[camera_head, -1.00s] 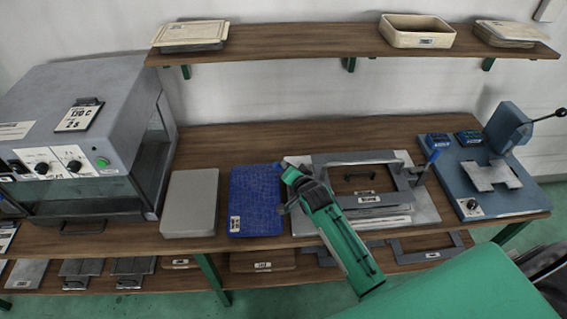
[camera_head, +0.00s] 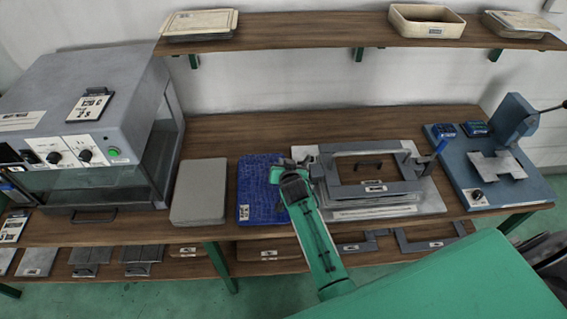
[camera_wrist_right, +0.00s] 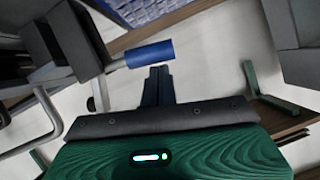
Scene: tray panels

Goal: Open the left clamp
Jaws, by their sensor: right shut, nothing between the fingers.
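In the right wrist view the blue handle (camera_wrist_right: 150,53) lies just beyond the fingertips of my right gripper (camera_wrist_right: 159,70), on a grey metal arm. The fingers are together and empty; I cannot tell if they touch the handle. The clamp's base is hidden behind my gripper. The clamp belongs to a grey frame (camera_head: 411,187) on a metal plate (camera_head: 432,201). My left gripper is not in view.
The right clamp's blue handle (camera_head: 442,146) stands upright at the frame's other side. A blue panel (camera_head: 257,203) and a grey panel (camera_head: 199,192) lie left. A grey oven (camera_head: 70,75) stands far left, a blue press (camera_head: 512,120) far right. A shelf (camera_head: 340,29) hangs above.

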